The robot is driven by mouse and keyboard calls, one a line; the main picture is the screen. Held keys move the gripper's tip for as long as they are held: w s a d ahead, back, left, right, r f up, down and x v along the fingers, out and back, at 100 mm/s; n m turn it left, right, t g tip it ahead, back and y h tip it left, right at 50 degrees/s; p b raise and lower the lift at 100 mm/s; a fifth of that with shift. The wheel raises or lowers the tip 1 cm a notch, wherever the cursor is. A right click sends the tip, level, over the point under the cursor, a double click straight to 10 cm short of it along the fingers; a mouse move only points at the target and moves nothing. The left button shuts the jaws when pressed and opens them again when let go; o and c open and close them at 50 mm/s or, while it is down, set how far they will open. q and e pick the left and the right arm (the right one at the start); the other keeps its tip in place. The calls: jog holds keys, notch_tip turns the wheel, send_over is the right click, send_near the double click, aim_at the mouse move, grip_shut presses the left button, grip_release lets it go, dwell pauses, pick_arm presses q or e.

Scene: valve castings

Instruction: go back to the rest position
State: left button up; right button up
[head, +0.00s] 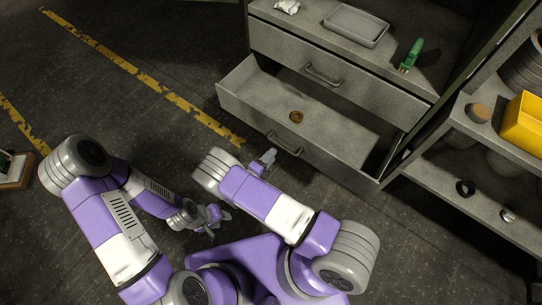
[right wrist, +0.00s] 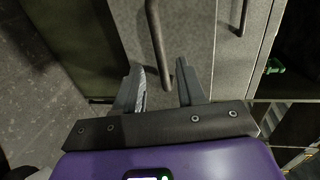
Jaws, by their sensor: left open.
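My left gripper (head: 213,219) is in the head view, low and close to my base, open, with nothing seen in it. My right gripper (head: 268,157) is just in front of the open lower drawer (head: 235,98), left of that drawer's handle (head: 285,143). In the right wrist view the two fingers of this gripper (right wrist: 162,82) stand apart with no object held. A bar handle (right wrist: 158,45) shows beyond and between the fingertips there; I cannot tell whether they touch it.
A brass-coloured round part (head: 296,117) lies in the open drawer. The cabinet top holds a grey tray (head: 356,26) and a green-handled item (head: 411,55). A shelf with a yellow bin (head: 525,124) stands at right. The floor at left, with yellow stripes (head: 140,75), is mostly free.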

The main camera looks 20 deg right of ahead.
dwell(0.3)
jog(key=s+d+f+m+g+y, duration=0.2)
jog(key=s+d+f+m+g, duration=0.1)
jog(key=s+m+g, duration=0.4)
jog(key=s+d+f+m+g+y, duration=0.1)
jog(key=s+d+f+m+g, duration=0.15)
jog(key=s+m+g, duration=0.5)
jog(key=s+a+m+y, duration=0.6)
jog(key=s+m+y, duration=0.1)
jog(key=s+m, duration=0.15)
jog(key=a+r+m+y, duration=0.2)
jog(key=a+m+y, duration=0.3)
jog(key=m, duration=0.6)
jog(key=w+d+r+m+t+y, duration=0.1)
jog(key=w+m+t, duration=0.4)
jog(key=m, duration=0.7)
notch_tip(320, 180, up, 3)
jog(key=shift+d+f+t+y, duration=0.2)
jog(key=shift+d+t+y, duration=0.15)
jog(key=shift+d, duration=0.2)
